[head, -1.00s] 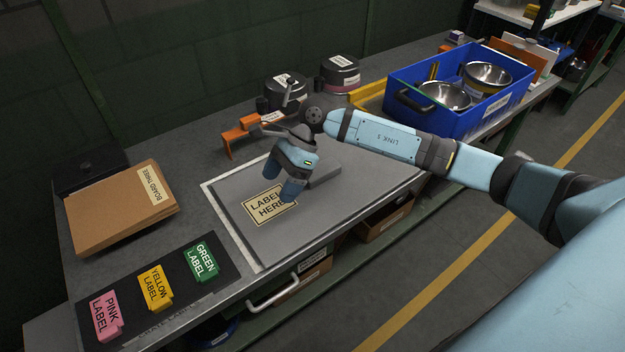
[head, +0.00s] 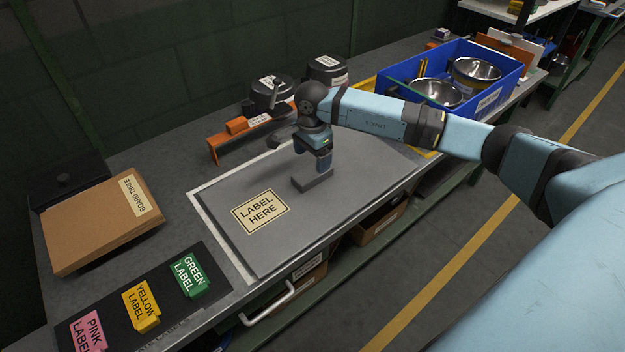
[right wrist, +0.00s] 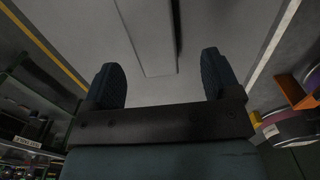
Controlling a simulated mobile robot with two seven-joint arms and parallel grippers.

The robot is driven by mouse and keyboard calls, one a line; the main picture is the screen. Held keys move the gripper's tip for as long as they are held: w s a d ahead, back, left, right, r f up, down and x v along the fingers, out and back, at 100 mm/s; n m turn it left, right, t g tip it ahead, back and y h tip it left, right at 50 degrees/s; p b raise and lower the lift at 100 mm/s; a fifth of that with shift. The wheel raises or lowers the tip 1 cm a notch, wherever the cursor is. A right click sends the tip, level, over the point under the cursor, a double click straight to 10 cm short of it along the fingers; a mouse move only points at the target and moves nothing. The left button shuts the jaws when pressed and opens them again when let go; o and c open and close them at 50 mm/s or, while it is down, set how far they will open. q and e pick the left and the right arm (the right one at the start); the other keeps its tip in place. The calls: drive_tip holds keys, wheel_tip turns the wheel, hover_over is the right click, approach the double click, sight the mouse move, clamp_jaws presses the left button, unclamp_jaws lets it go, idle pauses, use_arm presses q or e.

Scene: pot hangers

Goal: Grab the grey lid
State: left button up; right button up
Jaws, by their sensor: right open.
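The grey lid (head: 340,205) is a flat grey board lying on the workbench, with a yellow "LABEL HERE" sticker on its left part. A raised grey handle block (head: 312,184) sits on its top. My right gripper (head: 322,165) points down just over the handle block and partly hides it. In the right wrist view my right gripper (right wrist: 165,75) is open and empty, and the handle (right wrist: 150,40) lies ahead, roughly between its two fingers. I cannot tell whether the fingers touch it. My left gripper is not in view.
Pink, yellow and green label blocks (head: 190,275) sit at the front left beside a cardboard stack (head: 100,222). An orange bracket (head: 225,142) and dark lidded pots (head: 327,70) stand behind. A blue crate (head: 405,70) with metal bowls is at the back right.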

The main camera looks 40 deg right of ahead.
sight(313, 171)
drive_tip(key=f, duration=0.4)
drive_tip(key=shift+s+a+f, duration=0.15)
drive_tip(key=shift+s+a, duration=0.05)
drive_tip(key=shift+s, duration=0.2)
drive_tip(key=shift+f, duration=0.45)
drive_tip(key=shift+w, duration=0.1)
drive_tip(key=c, duration=1.3)
drive_tip(key=shift+r, duration=0.1)
